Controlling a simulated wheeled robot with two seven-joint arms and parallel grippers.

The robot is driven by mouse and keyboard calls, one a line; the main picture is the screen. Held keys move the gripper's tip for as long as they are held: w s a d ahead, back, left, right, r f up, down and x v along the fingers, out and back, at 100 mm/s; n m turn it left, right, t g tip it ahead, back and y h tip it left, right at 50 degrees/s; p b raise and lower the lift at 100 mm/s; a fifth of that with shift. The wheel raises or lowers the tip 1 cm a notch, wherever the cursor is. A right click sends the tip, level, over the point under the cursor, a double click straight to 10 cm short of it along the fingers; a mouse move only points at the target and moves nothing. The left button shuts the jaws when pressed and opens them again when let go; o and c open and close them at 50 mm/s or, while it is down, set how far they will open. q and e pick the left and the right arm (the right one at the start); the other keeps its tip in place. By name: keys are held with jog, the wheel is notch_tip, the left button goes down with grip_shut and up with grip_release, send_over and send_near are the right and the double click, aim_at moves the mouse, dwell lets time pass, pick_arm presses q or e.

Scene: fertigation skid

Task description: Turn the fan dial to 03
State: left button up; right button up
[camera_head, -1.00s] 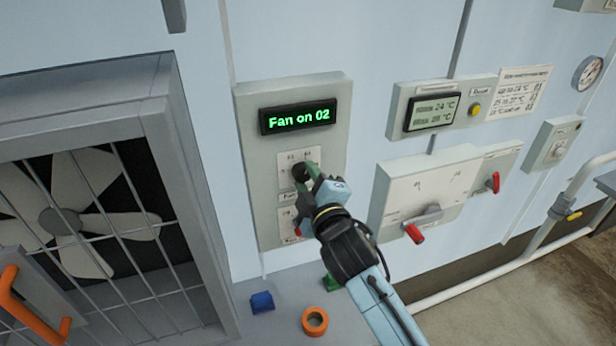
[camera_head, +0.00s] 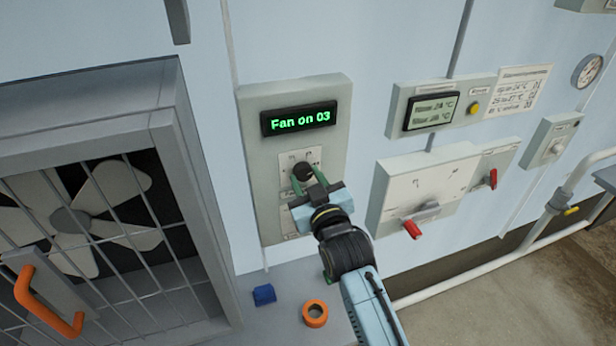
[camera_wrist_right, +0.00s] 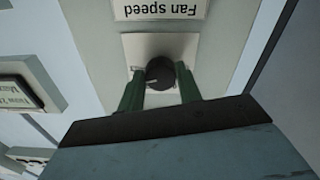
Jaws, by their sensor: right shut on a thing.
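The fan dial (camera_head: 303,171) is a dark round knob on a pale plate of the grey control panel (camera_head: 257,190). The display (camera_head: 299,119) above it reads "Fan on 03" in green. My right gripper (camera_head: 308,183) reaches up from below and is shut on the dial, with a green finger at either side. In the right wrist view the dial (camera_wrist_right: 160,73) sits between the two green fingertips (camera_wrist_right: 159,86), below the upside-down label "Fan speed" (camera_wrist_right: 162,9). The lower part of the panel is partly hidden by my gripper. My left gripper is not in view.
A caged fan (camera_head: 70,220) with an orange handle (camera_head: 45,303) stands at the left. A blue block (camera_head: 264,295) and an orange ring (camera_head: 315,313) lie on the ledge below. A red-handled switch (camera_head: 418,225) is on the panel to the right.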

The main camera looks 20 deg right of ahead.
jog(key=shift+m, duration=1.1)
jog(key=o, duration=1)
jog(key=s+b, duration=0.2)
jog(key=s, duration=1.1)
jog(key=shift+s+d, duration=0.15)
jog(key=shift+s, duration=0.05)
